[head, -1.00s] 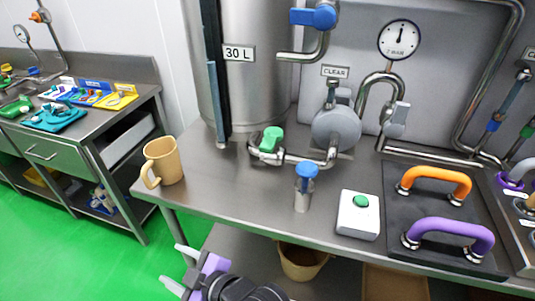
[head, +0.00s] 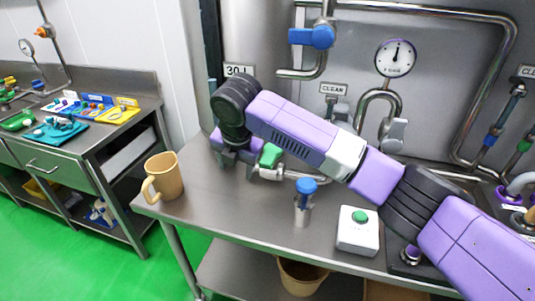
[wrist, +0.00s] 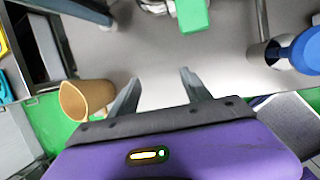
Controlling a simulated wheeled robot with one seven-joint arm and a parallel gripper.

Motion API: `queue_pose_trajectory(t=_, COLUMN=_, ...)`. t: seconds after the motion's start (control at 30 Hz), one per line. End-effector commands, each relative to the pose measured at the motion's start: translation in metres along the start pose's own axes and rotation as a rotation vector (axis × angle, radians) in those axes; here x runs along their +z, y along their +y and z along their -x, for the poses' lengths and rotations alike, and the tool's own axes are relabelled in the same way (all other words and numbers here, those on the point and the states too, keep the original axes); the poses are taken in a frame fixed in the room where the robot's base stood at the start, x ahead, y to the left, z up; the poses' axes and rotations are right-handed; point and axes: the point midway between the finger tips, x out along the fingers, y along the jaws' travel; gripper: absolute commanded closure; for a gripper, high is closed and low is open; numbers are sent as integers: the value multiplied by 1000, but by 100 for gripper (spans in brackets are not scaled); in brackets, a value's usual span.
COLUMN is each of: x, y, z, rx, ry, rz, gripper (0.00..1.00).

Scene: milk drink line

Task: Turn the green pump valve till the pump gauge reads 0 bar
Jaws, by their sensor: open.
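The green pump valve (head: 270,155) sits on the low pipe at the foot of the steel tank. It also shows at the top edge of the wrist view (wrist: 193,15). My gripper (head: 238,162) is open and empty, just left of the green valve in the head view and apart from it in the wrist view (wrist: 160,77). A round gauge (head: 396,58) stands above the pump, its needle pointing roughly straight up; its figures are too small to read. My purple arm hides most of the pump and part of the tank.
A tan mug (head: 164,177) stands at the counter's left edge. A blue valve handle (head: 312,37) sits higher up. The counter's front left is clear.

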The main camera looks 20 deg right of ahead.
Motion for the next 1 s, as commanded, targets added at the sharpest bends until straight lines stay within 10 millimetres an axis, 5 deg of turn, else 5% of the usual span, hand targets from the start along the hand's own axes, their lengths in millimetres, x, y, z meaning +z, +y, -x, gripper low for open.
queue_pose_trajectory(t=0.1, x=44, y=-21, z=29, rx=-108, ry=-62, rz=56, gripper=44)
queue_pose_trajectory(t=0.33, x=75, y=-41, z=52, rx=-202, ry=-98, rz=98, gripper=44)
queue_pose_trajectory(t=1.0, x=83, y=-56, z=-20, rx=-204, ry=-99, rz=99, gripper=44)
